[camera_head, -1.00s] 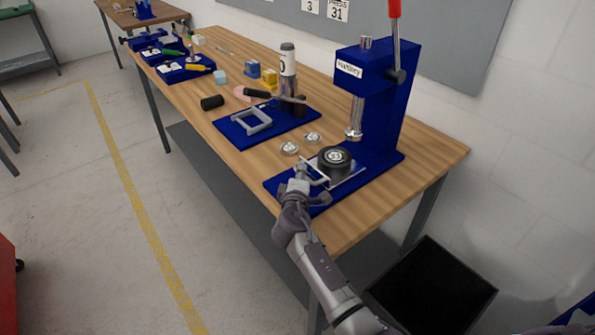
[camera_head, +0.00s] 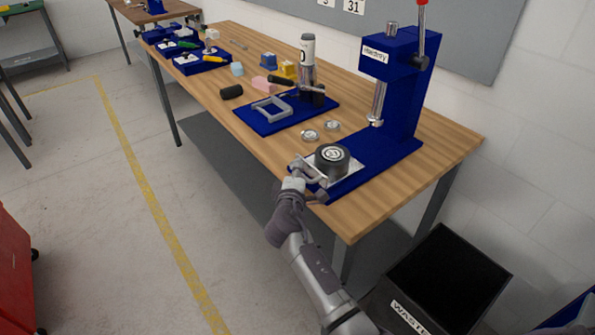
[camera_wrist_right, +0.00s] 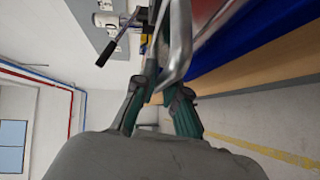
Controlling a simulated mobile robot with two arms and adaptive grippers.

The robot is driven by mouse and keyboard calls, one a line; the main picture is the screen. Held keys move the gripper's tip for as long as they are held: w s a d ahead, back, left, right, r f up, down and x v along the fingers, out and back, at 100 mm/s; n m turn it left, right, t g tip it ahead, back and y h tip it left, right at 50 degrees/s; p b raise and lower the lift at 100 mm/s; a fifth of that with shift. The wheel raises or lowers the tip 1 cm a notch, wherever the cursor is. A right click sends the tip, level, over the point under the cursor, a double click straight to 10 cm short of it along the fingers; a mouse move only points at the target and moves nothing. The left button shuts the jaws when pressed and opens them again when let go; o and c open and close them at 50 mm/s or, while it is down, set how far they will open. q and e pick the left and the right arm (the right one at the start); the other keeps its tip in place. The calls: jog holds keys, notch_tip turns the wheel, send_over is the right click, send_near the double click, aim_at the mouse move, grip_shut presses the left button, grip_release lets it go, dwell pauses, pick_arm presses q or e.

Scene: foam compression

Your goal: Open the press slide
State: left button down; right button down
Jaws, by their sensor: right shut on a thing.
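The blue press (camera_head: 405,85) stands at the near right end of the wooden bench, with its ram (camera_head: 377,104) raised. Its silver slide plate (camera_head: 355,169) is drawn out to the front left of the ram, at the front of the blue base. A dark round die (camera_head: 332,165) with a light, marked top sits upright on the plate. My right gripper (camera_head: 307,188) is shut on the slide's metal handle (camera_head: 306,168) at the bench's front edge. The handle bar (camera_wrist_right: 180,42) also shows large between the fingers in the right wrist view. My left gripper is out of view.
Two small metal discs (camera_head: 321,130) lie left of the press. A black waste bin (camera_head: 450,275) is on the floor at right.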

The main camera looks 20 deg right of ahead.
jog(key=c, duration=1.2)
grip_release()
jog(key=shift+d, duration=0.1)
jog(key=f+v, duration=0.1)
jog(key=v, duration=0.6)
jog(key=shift+s+a+r, duration=0.2)
jog(key=shift+r, duration=0.25)
